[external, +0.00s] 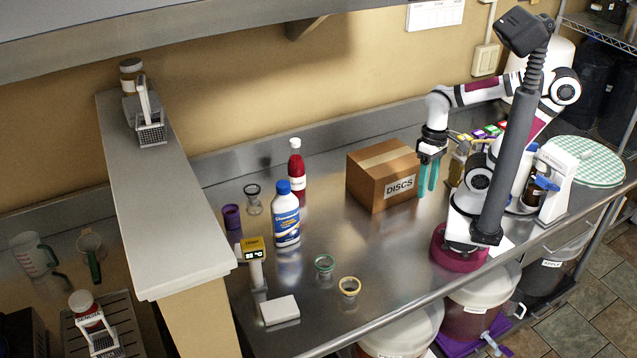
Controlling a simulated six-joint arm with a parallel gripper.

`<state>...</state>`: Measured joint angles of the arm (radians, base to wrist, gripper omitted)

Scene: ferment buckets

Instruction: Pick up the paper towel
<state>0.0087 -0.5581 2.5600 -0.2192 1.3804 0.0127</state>
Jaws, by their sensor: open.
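A small flat white stack (280,310), which looks like a folded paper towel, lies on the steel counter near its front left edge. It sits just below a yellow-topped digital display unit, and nothing covers it. My gripper (428,190) has teal fingers that point down and stand apart with nothing between them. It hangs just right of the cardboard box, far to the right of the white stack.
A cardboard box marked DISCS (384,175), a blue-capped white bottle (286,220), a red bottle (296,168) and the display unit (254,260) stand on the counter (350,245). Small jars (349,287) stand right of the stack. A raised ledge (165,210) bounds the left.

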